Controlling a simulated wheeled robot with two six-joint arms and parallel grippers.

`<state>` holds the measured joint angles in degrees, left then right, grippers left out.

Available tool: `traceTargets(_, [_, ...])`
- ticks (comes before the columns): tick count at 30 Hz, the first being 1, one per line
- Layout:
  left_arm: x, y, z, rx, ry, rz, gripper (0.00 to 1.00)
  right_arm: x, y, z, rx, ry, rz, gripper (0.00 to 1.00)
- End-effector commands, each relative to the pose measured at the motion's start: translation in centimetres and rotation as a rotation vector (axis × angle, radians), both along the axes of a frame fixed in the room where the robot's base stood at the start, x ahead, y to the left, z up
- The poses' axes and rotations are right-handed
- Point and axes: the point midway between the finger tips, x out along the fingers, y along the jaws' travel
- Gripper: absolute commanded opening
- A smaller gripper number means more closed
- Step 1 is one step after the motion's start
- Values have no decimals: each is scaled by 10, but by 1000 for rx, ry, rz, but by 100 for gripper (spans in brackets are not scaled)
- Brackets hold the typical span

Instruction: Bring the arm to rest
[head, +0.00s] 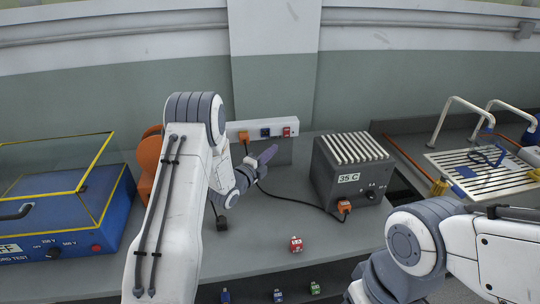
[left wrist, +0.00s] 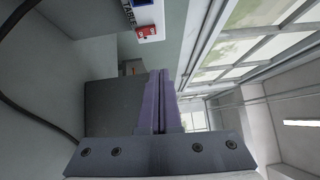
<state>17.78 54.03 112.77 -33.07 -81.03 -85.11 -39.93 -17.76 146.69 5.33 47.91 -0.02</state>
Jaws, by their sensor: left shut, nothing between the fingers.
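My left arm (head: 178,210) reaches up from the bottom of the head view over the grey bench. Its gripper (head: 267,155) points to the right in front of the wall socket strip, left of the grey 35 C box. In the left wrist view, the two purple fingers (left wrist: 161,100) lie together, shut with nothing between them. My right arm (head: 420,245) is bent at the lower right of the head view. Its gripper is out of view.
A socket strip (head: 262,129) with plugs is on the wall. A 35 C box (head: 350,170) with a cable stands on the bench (head: 262,235). A blue tester (head: 60,225) is at left, a rack (head: 485,170) at right. A red block (head: 296,244) sits in front.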

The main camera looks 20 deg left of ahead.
Motion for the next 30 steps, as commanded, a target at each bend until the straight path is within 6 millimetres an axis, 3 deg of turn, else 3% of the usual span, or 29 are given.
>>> traceTargets(17, [-3,0,2,-4,10,0,0,0,0,0,0,0,0,74])
traceTargets(20, [0,-18,7,-34,75,-7,0,0,0,0,0,0,0,74])
traceTargets(25, [-8,-80,20,-162,344,9,0,0,0,0,0,0,0,74])
traceTargets(30, [-62,-144,29,-338,679,108,0,0,0,-1,0,0,0,74])
